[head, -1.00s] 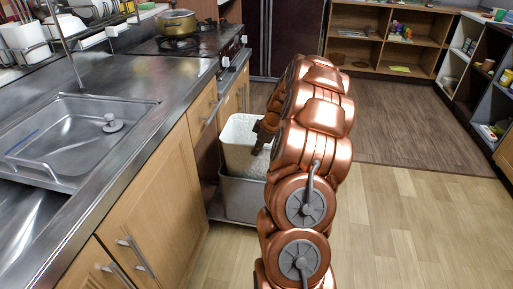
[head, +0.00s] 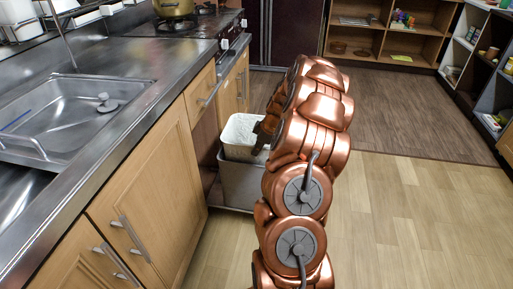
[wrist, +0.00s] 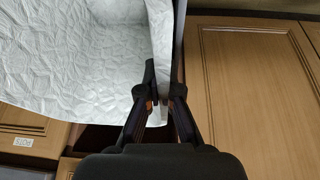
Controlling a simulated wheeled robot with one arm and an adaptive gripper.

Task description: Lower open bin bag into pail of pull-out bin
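The open white bin bag (head: 240,131) stands upright in the head view, its lower part inside the grey pail (head: 242,184) and its upper part above the rim. The pail sits in the pull-out bin between the cabinets. My gripper (head: 262,130) is at the bag's right side, partly hidden behind my arm. In the wrist view, the fingers of my gripper (wrist: 158,97) are closed on the edge of the crinkled bag (wrist: 75,60). The pail's inside and the bag's bottom are hidden.
The counter with the sink (head: 70,115) runs along the left, above wooden cabinet doors (head: 150,205). A stove with a pot (head: 173,7) stands behind. Open shelves (head: 375,40) are at the back. The floor (head: 425,215) at right is clear.

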